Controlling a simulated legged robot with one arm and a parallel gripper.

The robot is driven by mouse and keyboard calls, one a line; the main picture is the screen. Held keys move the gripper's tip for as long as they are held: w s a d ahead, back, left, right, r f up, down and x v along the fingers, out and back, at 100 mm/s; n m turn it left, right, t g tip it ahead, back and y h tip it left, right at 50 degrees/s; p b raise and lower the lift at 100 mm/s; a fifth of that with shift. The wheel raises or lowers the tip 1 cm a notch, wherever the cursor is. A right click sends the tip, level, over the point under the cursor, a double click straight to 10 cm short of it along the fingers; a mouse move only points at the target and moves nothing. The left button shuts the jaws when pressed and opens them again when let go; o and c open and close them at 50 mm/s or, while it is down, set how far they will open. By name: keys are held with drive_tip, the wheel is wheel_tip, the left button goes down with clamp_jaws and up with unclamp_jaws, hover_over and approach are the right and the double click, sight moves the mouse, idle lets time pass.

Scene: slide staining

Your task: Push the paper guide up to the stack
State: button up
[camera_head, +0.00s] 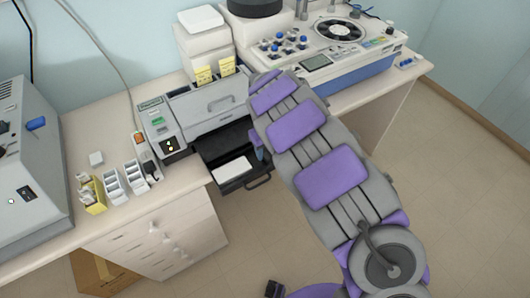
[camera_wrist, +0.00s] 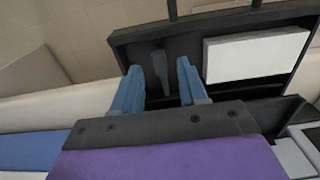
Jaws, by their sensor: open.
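The white paper stack (camera_head: 233,168) lies in the pulled-out black tray (camera_head: 260,183) of the grey printer-like machine. In the wrist view the stack (camera_wrist: 255,56) is on the right side of the tray (camera_wrist: 215,23). The paper guide (camera_wrist: 161,66) is a narrow dark grey upright piece in the tray, left of the stack, with a gap between them. My gripper (camera_wrist: 158,74) is open, its blue fingers on either side of the guide in the picture. The right finger appears between guide and stack. I cannot tell whether a finger touches the guide. In the head view my arm mostly hides the gripper; the guide is not visible.
The machine (camera_head: 209,101) stands on the bench, with a control panel (camera_head: 158,120) on its left. White racks (camera_head: 113,184) and a yellow holder (camera_head: 92,194) are further left. A larger instrument (camera_head: 325,48) stands at the back right. The floor before the tray is clear.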

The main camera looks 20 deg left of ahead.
drive_tip(key=shift+d+f, duration=0.15)
drive_tip(key=shift+f, duration=0.5)
drive_tip(key=shift+a, duration=0.25)
drive_tip(key=shift+c, duration=1.2)
drive_tip(key=shift+d, duration=0.1)
clamp_jaws()
